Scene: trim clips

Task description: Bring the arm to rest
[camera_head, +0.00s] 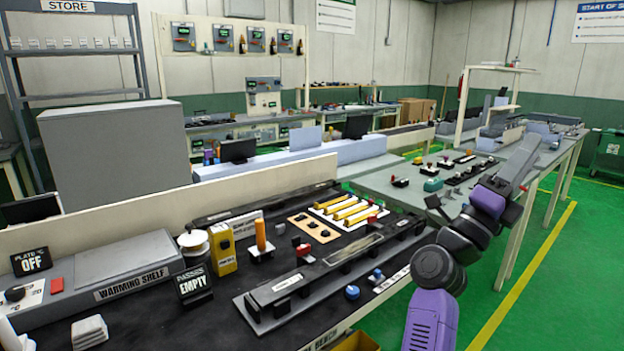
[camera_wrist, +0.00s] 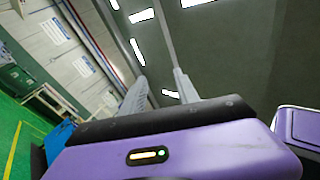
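My purple and black arm rises at the right of the head view, over the green floor beside the dark bench (camera_head: 215,325). My gripper (camera_head: 528,150) is at its far upper end, a grey shape pointing up and away, in front of the far grey table. In the wrist view my gripper (camera_wrist: 160,82) has two grey fingers standing apart, with only ceiling and wall between them. It looks open and empty. It touches nothing that I can see. The fingertips are too small to make out in the head view.
The dark bench holds a yellow box (camera_head: 222,249), a white tray with yellow bars (camera_head: 349,212), a long dark rail (camera_head: 330,270) and a black EMPTY sign (camera_head: 195,285). A grey table (camera_head: 395,205) with small parts stands behind my arm. The green floor (camera_head: 570,290) at right is clear.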

